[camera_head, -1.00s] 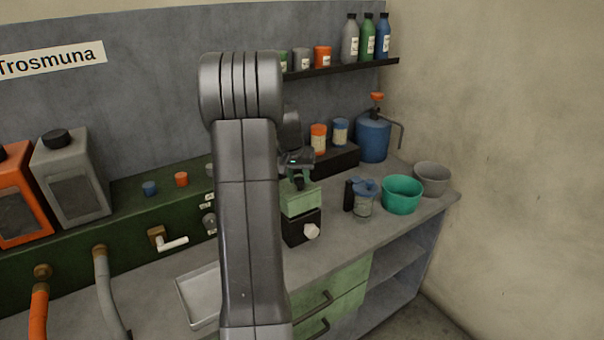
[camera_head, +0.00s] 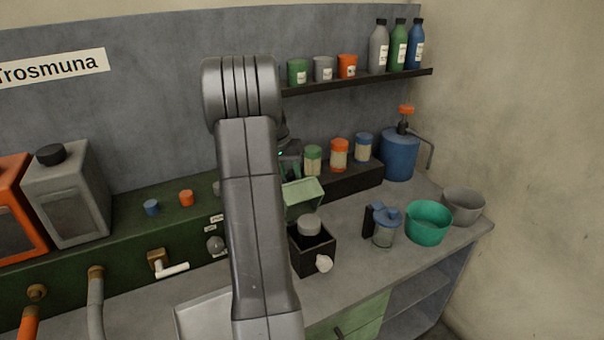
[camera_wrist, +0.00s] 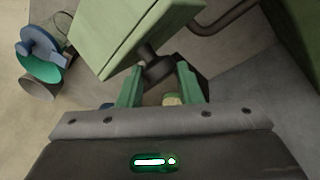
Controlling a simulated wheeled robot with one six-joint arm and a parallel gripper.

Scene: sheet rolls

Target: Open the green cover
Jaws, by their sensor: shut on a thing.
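The green cover (camera_head: 304,194) stands tilted up at the back of a small black box (camera_head: 302,258) on the counter. The box's top is open and a grey round piece (camera_head: 310,224) shows in it. A pale knob (camera_head: 323,263) is on the box's front. In the wrist view the cover (camera_wrist: 125,32) fills the upper middle. Its dark knob (camera_wrist: 158,68) sits between the green fingers of my gripper (camera_wrist: 158,88), which is shut on it. In the head view my gripper (camera_head: 289,163) is behind the cover, partly hidden by my arm.
A blue-lidded jar (camera_head: 385,226), a teal bowl (camera_head: 428,224) and a grey bowl (camera_head: 464,205) stand to the right. Several small jars stand on a black riser (camera_head: 352,181) behind. A shelf (camera_head: 360,82) hangs above. A tray (camera_head: 203,318) lies at the front left.

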